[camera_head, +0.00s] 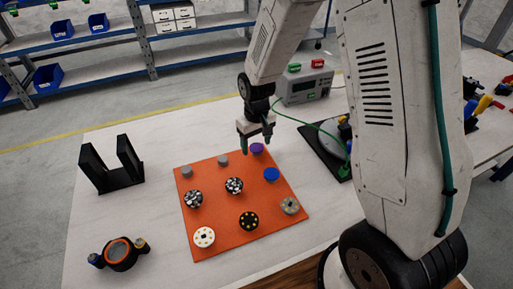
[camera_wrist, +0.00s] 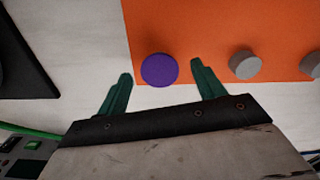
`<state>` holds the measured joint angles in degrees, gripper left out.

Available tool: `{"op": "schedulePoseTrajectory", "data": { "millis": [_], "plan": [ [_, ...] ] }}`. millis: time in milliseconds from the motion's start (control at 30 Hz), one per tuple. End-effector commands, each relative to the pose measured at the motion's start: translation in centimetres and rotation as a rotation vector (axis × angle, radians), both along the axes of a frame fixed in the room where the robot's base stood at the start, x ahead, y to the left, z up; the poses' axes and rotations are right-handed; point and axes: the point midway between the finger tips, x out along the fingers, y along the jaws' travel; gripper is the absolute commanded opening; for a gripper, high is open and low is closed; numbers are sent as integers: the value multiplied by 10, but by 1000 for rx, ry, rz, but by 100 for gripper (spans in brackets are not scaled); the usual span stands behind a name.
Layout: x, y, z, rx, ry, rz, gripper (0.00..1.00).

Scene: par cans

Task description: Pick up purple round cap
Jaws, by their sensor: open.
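The purple round cap (camera_head: 257,148) sits near the far right corner of the orange mat (camera_head: 240,246). In the wrist view the purple cap (camera_wrist: 159,69) lies at the edge of the orange mat (camera_wrist: 210,30), beyond and between my fingertips. My gripper (camera_head: 257,146) is open and empty, and its two green fingers also show in the wrist view (camera_wrist: 160,70). In the head view it hangs just by the cap, with one finger to the left of the cap. I cannot tell its exact height above the mat.
A blue cap (camera_head: 272,174) and grey caps (camera_head: 222,160) stand nearby on the mat, with several patterned discs (camera_head: 234,185) farther forward. A black bracket (camera_head: 112,165) stands left on the white table (camera_head: 140,215). A grey device (camera_head: 304,84) stands behind.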

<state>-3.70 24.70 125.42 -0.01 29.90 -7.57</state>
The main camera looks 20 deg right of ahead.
Motion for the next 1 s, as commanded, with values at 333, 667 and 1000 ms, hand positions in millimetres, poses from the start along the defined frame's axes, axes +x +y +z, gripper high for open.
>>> {"op": "schedulePoseTrajectory", "data": {
  "millis": [333, 667, 1000],
  "plan": [
    [0, 0, -2, 0, 0, 0, 68],
    [0, 0, -2, 0, 0, 0, 20],
    [1, 0, 5, 1, -3, 0, 20]
  ]
}}
